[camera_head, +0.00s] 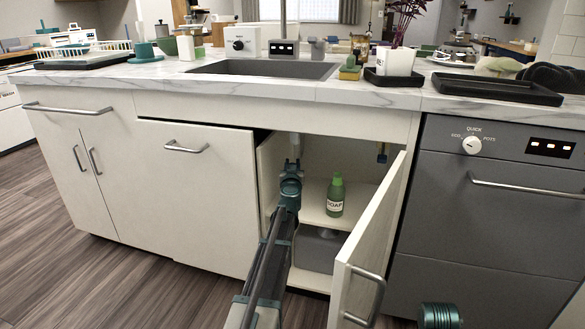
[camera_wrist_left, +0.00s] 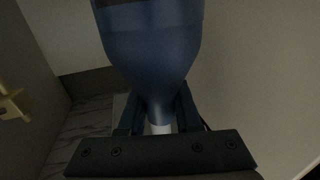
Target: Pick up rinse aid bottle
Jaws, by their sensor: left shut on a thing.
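My left gripper (camera_head: 291,172) reaches into the open cabinet under the sink. In the left wrist view its fingers (camera_wrist_left: 159,112) are shut around the narrow part of a dark blue bottle (camera_wrist_left: 150,45), which I take for the rinse aid bottle. The bottle widens away from the palm, and a white piece shows between the fingers. Its far end is cut off by the frame. In the head view my gripper hides most or all of it, and I cannot tell whether it touches the shelf.
A green soap bottle (camera_head: 335,196) stands on the cabinet shelf (camera_head: 316,214) right of my gripper. The cabinet door (camera_head: 369,245) stands open at the right. A grey bin (camera_head: 315,250) sits below the shelf. A dishwasher (camera_head: 490,225) is further right.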

